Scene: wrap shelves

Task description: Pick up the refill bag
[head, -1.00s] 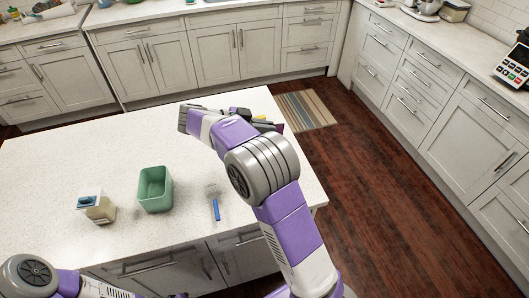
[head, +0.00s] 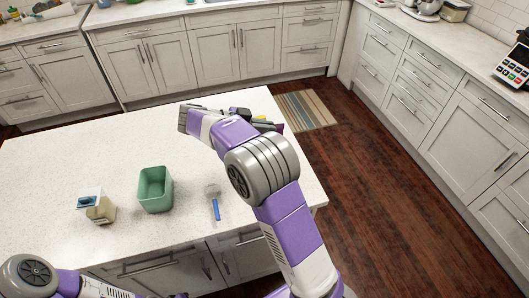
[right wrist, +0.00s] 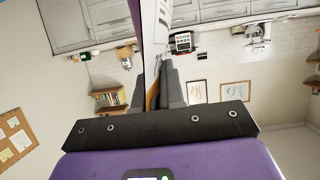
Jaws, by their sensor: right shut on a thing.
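My right gripper (head: 262,121) is above the far right part of the white island, partly hidden by its own arm. In the right wrist view its two dark fingers (right wrist: 155,88) are shut on a thin bag seen edge-on, the refill bag (right wrist: 163,25), with white and purple faces and an orange strip between the fingers. In the head view only small yellow and dark purple bits of it show past the gripper; whether it touches the counter is hidden. My left arm shows at the bottom left, but its gripper is out of view.
On the island counter (head: 60,160) stand a green open bin (head: 155,203) and a small cream carton with a blue top (head: 97,208). A blue-handled brush (head: 215,206) lies to the bin's right. The counter's middle is clear. A striped mat (head: 306,110) lies on the floor beyond.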

